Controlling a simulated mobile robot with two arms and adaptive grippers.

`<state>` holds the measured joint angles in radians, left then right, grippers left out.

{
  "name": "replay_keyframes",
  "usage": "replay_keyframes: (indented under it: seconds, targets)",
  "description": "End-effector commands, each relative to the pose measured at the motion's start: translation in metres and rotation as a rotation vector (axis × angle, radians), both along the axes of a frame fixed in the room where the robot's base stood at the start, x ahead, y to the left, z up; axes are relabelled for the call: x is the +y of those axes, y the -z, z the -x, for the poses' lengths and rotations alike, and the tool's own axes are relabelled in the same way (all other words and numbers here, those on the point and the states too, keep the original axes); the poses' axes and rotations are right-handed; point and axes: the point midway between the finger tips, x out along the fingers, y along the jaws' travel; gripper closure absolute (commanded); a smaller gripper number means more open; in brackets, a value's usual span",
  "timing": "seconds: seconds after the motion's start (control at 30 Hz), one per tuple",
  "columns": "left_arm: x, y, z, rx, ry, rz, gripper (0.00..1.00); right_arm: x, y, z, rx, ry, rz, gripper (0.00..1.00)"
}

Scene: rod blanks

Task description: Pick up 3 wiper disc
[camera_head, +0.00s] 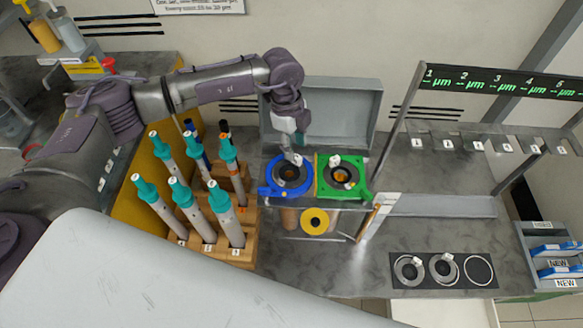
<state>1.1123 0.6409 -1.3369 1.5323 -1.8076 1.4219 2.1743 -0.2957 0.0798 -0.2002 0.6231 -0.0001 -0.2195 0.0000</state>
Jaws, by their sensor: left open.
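No disc in the head view can be clearly read as wiper disc 3. Candidates are two grey ring-shaped discs (409,269) with small white tags on a black mat (398,285) at the lower right. A third, outlined circle on the mat looks empty. My left arm comes in from the left, and my left gripper (292,153) points down over the blue ring fixture (268,190). It is open, small and partly hidden by its own wrist; whether it touches the fixture I cannot tell. My right gripper is not in view.
A green fixture (357,191) stands beside the blue one, with a yellow ring (314,221) below them. A wooden rack (245,253) holds several teal-topped rods at left. A display frame (505,82) rises at right, near blue NEW bins (557,271). The bench around the mat is clear.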

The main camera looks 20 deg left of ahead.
Motion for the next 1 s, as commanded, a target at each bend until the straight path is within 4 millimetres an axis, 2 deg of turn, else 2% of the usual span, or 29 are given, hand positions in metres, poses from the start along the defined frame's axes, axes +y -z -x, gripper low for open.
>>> replay_keyframes:
  seconds: [0.1,0.23,0.53,0.8,1.0]
  targets:
    - [-0.003,0.020,0.002,0.003,0.000,-0.001,0.56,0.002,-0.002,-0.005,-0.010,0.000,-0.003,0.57]
    - [-0.005,0.036,0.002,0.001,0.001,0.001,0.56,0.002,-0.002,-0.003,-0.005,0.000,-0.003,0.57]
    - [-0.006,0.041,0.002,0.000,0.001,0.000,0.56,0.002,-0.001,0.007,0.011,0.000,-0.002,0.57]
    - [-0.006,0.040,0.002,0.000,0.001,0.000,1.00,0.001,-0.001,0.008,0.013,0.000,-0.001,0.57]
    - [-0.006,0.040,0.001,-0.001,0.000,0.000,1.00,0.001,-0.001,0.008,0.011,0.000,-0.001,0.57]
